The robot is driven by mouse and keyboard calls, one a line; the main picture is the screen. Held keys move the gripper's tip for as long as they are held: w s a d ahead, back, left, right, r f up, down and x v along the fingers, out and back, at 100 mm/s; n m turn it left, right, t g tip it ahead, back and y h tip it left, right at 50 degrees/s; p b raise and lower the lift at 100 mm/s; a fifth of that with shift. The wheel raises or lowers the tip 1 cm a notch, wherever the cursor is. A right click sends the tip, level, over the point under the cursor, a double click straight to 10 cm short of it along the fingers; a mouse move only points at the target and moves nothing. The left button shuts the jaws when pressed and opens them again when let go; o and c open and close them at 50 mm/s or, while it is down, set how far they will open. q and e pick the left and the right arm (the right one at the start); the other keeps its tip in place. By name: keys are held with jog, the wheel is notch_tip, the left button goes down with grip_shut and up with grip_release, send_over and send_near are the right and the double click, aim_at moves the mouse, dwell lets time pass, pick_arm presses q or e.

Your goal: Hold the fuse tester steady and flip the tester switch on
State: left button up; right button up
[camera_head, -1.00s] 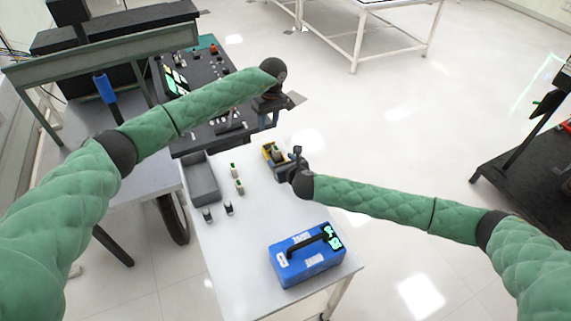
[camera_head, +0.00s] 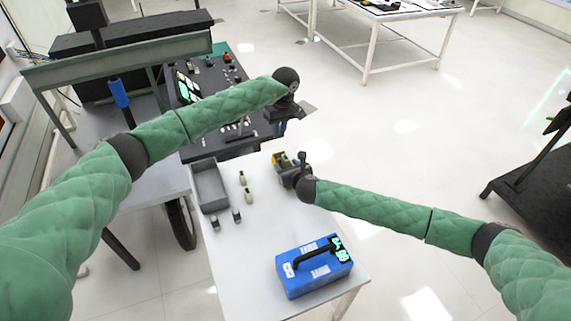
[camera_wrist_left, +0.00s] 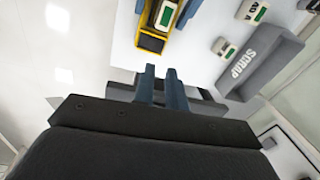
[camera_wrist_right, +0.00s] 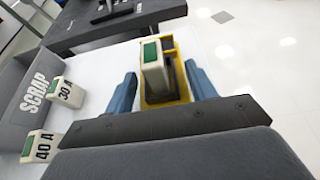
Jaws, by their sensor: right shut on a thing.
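The yellow fuse tester (camera_head: 279,158) stands on the white table. A white fuse with a green label (camera_wrist_right: 152,68) stands upright in it, beside a dark section (camera_wrist_right: 169,46). My right gripper (camera_wrist_right: 162,80) is shut on the tester, one blue finger at each side. The tester also shows in the left wrist view (camera_wrist_left: 153,40), beyond my left fingers. My left gripper (camera_wrist_left: 160,72) has its fingers close together, with nothing seen between them. In the head view it hangs beyond the tester, near the dark panel's edge. I cannot make out the switch or its position.
A grey SCRAP bin (camera_head: 210,187) stands left of the tester. Loose fuses (camera_head: 243,178) lie between them, marked 30 A and 40 A in the right wrist view. A blue case (camera_head: 313,267) stands at the table's near end. A dark control panel (camera_head: 215,140) adjoins the far end.

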aim_at(277, 156)
pick_arm(q)
jog(key=shift+m, duration=0.7)
jog(key=shift+w+d+r, duration=0.1)
jog(key=shift+d+r, duration=0.05)
jog(key=shift+r, duration=1.1)
jog(key=shift+d+r, duration=0.1)
jog(key=shift+r, duration=1.15)
grip_shut()
jog(key=f, duration=0.4)
jog(key=a+f, duration=0.1)
jog(key=f, duration=0.8)
jog(key=shift+s+a+f, duration=0.25)
jog(key=shift+s, duration=0.1)
jog(key=shift+f, duration=0.2)
jog(key=shift+a+f, duration=0.15)
jog(key=shift+f, duration=0.05)
jog(key=shift+d, duration=0.25)
jog(key=shift+w+d+r, duration=0.3)
jog(key=shift+d, duration=0.2)
